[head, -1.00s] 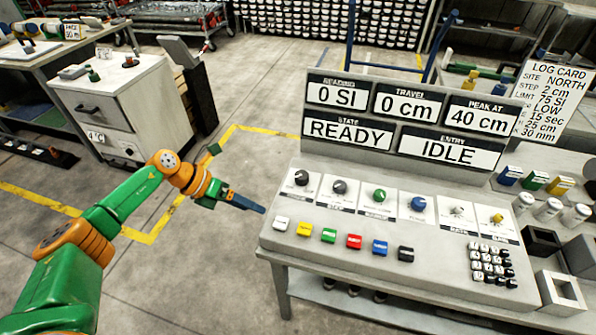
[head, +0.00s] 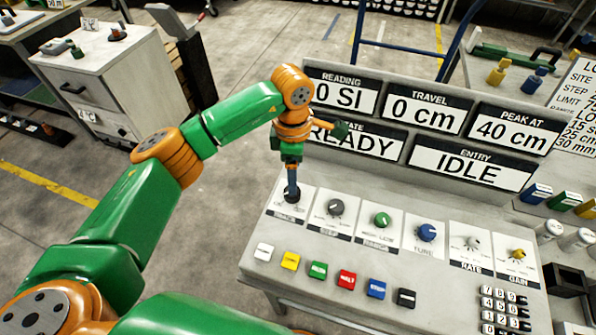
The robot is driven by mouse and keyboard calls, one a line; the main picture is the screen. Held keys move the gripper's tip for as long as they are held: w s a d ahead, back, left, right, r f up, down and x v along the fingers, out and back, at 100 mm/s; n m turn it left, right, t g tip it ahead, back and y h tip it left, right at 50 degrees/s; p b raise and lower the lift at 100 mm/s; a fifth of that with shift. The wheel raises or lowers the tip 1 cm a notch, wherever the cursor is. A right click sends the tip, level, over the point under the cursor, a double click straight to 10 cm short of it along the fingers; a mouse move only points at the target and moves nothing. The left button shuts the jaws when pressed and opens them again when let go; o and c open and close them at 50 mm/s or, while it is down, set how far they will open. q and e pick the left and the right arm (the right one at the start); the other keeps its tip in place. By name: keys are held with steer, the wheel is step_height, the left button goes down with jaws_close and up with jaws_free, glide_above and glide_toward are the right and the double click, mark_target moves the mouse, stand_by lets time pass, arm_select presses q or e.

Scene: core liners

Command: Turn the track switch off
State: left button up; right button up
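The track switch (head: 291,198) is the dark leftmost knob on the console's sloped panel, above a label reading TRACK. My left gripper (head: 292,190) points down at it from above, with its dark fingertips at the knob. The fingers cover much of the knob, so its pointer is hidden. I cannot tell whether the fingers are closed on it or only around or over it. My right gripper is not in view.
The console (head: 400,255) has more knobs to the right, including a green knob (head: 381,220) and a blue knob (head: 427,232). A row of coloured buttons, with a white button (head: 263,251) at its left end, runs in front. The displays read READY and IDLE.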

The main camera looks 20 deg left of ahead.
arm_select(q)
steer(key=f, duration=0.1)
steer(key=s+f, duration=0.1)
steer(key=f, duration=0.1)
steer(key=f+p, duration=0.1)
steer(key=shift+s+f, duration=0.3)
steer(key=shift+f, duration=0.1)
steer(key=shift+w+f, duration=0.3)
steer(key=shift+s+r, duration=0.1)
jaws_close()
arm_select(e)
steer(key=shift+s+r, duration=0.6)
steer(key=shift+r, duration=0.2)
